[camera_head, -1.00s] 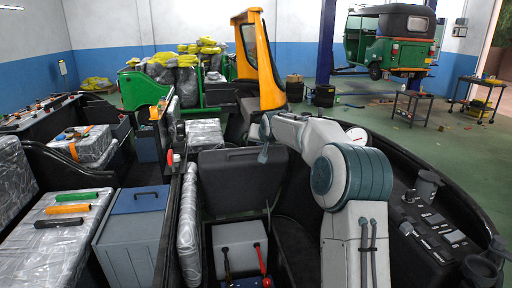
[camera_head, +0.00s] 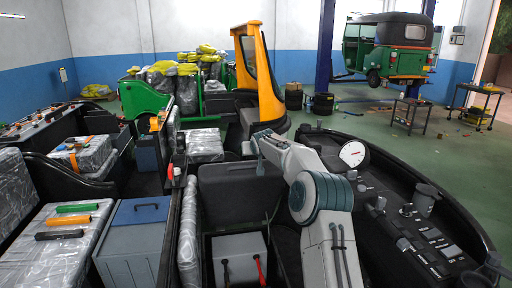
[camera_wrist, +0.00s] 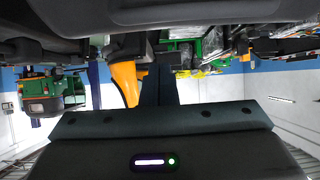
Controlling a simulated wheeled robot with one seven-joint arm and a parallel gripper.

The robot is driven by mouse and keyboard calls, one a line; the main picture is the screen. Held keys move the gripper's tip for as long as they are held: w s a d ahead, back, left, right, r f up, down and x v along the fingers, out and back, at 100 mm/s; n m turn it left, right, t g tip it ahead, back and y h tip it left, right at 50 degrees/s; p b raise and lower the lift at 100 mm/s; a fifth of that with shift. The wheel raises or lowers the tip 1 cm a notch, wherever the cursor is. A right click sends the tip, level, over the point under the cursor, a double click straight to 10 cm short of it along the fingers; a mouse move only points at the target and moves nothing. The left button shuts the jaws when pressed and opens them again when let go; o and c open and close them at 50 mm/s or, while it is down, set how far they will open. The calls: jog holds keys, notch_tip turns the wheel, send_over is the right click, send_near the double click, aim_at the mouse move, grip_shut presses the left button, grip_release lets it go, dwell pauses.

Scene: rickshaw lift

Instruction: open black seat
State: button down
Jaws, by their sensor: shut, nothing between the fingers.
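The black seat (camera_head: 240,203) is a dark panel tilted up, standing nearly upright in the head view. Below it the compartment is open, with a white box (camera_head: 240,255) and dark and red cable handles inside. My gripper (camera_head: 259,166) is at the seat's upper right edge, small and partly hidden by my arm; I cannot tell if it touches. In the wrist view, which looks upside down, my gripper's dark fingers (camera_wrist: 160,86) are together with nothing between them. A dark surface crosses the top of that view; I cannot tell whether it is the seat.
A dashboard panel with a white gauge (camera_head: 353,153) is on the right. A blue-lidded grey box (camera_head: 135,240) and a plastic-wrapped seat (camera_head: 45,255) with coloured tubes are on the left. A yellow-framed green vehicle (camera_head: 262,75) stands ahead. Green floor lies beyond, at right.

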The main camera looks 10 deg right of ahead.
aim_at(255, 166)
jog(key=shift+w+f, duration=0.45)
jog(key=shift+w, duration=0.05)
jog(key=shift+s+f, duration=0.6)
jog(key=shift+s, duration=0.15)
jog(key=shift+s+f, duration=0.55)
jog(key=shift+s, duration=0.2)
jog(key=shift+f, duration=0.15)
